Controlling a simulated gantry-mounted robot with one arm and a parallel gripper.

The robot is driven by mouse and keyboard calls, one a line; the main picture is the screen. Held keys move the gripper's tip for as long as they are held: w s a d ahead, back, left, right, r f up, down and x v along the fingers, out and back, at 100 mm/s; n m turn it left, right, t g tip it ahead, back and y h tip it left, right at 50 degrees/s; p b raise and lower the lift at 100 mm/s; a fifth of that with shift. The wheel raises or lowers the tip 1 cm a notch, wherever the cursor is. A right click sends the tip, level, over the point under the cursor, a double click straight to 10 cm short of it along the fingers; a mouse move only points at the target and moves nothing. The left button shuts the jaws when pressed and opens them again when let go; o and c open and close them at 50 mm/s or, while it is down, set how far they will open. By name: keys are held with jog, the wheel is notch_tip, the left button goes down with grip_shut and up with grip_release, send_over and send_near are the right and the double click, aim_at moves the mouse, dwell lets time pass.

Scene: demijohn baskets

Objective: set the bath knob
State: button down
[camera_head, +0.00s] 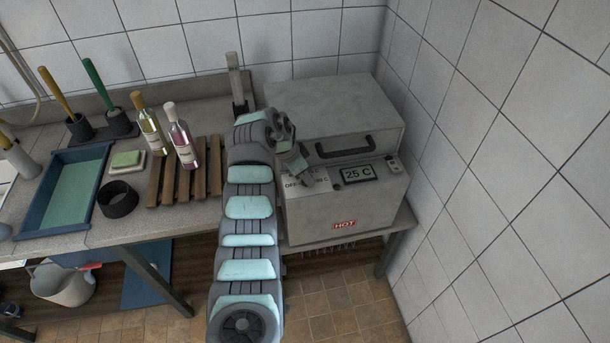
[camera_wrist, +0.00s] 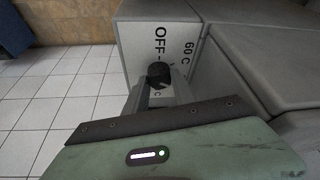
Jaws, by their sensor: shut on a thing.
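The bath (camera_head: 345,210) is a grey box with a lid and dark handle, at the back right in the head view. Its front panel has a display (camera_head: 357,174) reading 25 C and a red HOT label. The black knob (camera_wrist: 158,72) shows in the wrist view on a white plate marked OFF and 60 C. My gripper (camera_wrist: 155,90) is at the knob, its fingers shut on it. In the head view my gripper (camera_head: 304,178) reaches down to the panel left of the display and hides the knob. The knob's exact pointing direction is hard to tell.
Two bottles (camera_head: 183,145) stand by a wooden slatted rack (camera_head: 165,185) left of my arm. A blue tray (camera_head: 100,205), a black ring (camera_head: 118,200) and a green sponge (camera_head: 126,158) lie further left. A tiled wall (camera_head: 490,160) stands close on the bath's right.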

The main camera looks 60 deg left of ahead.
jog(key=c, duration=1)
grip_release()
jog(key=shift+c, duration=0.2)
jog(key=v, duration=1)
jog(key=shift+r, duration=0.35)
jog(key=shift+s, duration=0.15)
